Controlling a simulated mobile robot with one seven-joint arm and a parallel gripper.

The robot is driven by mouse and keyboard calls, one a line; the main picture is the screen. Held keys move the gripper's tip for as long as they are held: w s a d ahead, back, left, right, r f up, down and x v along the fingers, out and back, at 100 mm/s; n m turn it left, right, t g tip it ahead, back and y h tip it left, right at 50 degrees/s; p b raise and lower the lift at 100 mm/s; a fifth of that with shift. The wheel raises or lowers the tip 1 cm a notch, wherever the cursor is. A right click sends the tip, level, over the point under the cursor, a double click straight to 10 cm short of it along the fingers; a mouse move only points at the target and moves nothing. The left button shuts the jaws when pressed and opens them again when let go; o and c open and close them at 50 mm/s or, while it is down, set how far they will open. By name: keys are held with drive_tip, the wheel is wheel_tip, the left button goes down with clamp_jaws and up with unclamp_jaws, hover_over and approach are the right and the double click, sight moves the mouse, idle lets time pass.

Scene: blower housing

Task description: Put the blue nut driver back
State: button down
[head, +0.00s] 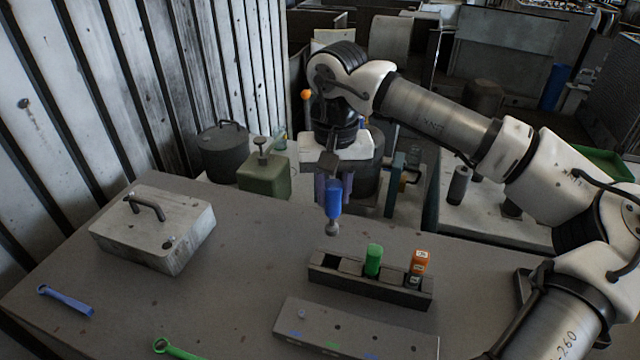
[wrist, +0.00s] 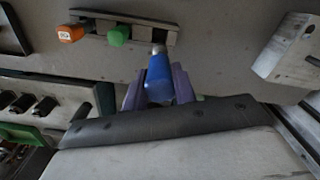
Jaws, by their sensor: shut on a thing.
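The blue nut driver (head: 333,200) hangs upright in my gripper (head: 333,182), its metal socket end pointing down above the table. In the wrist view the blue nut driver (wrist: 159,80) sits between the two purple fingers of my gripper (wrist: 158,85), which are shut on it. A dark rack (head: 340,284) stands on the table below and to the right. It holds a green driver (head: 373,260) in the middle and an orange driver (head: 418,264) at the right. Its left slot (head: 331,262) is empty. The driver is apart from the rack.
A grey plate with coloured marks (head: 350,335) lies in front of the rack. A metal box with a handle (head: 155,228) is on the left. A blue wrench (head: 65,299) and a green wrench (head: 176,349) lie near the front left. The table middle is clear.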

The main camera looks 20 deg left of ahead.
sight(333, 226)
drive_tip(key=shift+f+b, duration=2.4)
drive_tip(key=shift+f, duration=1.15)
drive_tip(key=shift+f+b, duration=0.45)
drive_tip(key=shift+f, duration=0.1)
drive_tip(key=shift+f+b, duration=0.3)
drive_tip(key=shift+b, duration=0.3)
drive_tip(key=shift+f+b, duration=0.75)
drive_tip(key=shift+f, duration=0.15)
drive_tip(key=shift+f+b, duration=0.9)
drive_tip(key=shift+f, duration=0.15)
drive_tip(key=shift+f, duration=0.1)
drive_tip(key=shift+f+b, duration=0.5)
drive_tip(key=shift+b, duration=0.1)
